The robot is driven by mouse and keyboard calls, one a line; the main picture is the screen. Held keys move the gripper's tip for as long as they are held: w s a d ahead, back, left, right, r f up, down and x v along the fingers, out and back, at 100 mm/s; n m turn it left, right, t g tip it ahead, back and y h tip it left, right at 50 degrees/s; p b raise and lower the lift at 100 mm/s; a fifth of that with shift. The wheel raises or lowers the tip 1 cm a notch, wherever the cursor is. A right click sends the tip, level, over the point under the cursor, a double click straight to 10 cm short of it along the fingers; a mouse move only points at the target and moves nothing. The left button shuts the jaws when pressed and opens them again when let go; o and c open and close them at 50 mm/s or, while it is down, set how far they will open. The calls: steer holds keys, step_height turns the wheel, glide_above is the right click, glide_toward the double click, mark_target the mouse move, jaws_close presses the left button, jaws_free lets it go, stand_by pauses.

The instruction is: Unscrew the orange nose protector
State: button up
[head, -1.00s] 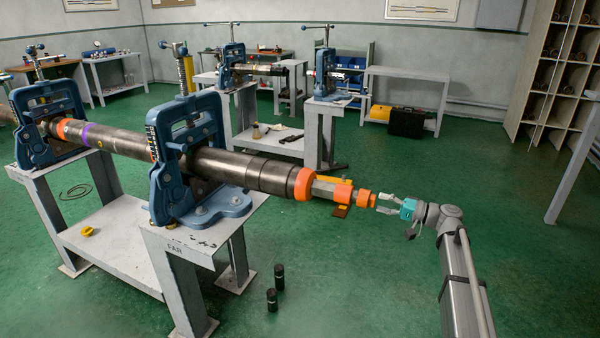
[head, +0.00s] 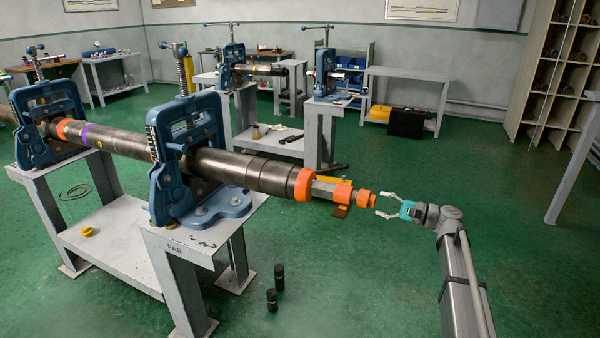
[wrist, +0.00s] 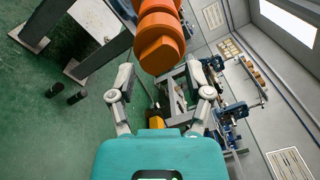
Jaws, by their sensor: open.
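The orange nose protector (head: 366,200) sits at the right end of the tool held in the near blue vise (head: 187,160). It looks stepped, with an orange ring (head: 304,184) and a grey section (head: 325,188) to its left. In the wrist view the orange protector (wrist: 160,45) shows at the top centre. My gripper (head: 383,205) is open and empty just right of the protector's tip. In the wrist view its two fingers (wrist: 160,75) are spread below the orange end. I see no clear contact between fingers and protector.
A grey stand (head: 205,225) carries the near vise, and a second blue vise (head: 47,115) holds the pipe further left. Two black cylinders (head: 272,298) stand on the green floor. The floor to the right is clear. Benches and shelves stand at the back.

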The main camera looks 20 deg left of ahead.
steer(key=shift+m, duration=0.8)
steer(key=m, duration=0.7)
steer(key=shift+m, duration=0.3)
steer(key=shift+a, duration=0.15)
steer(key=shift+a, duration=1)
steer(key=shift+c, duration=0.2)
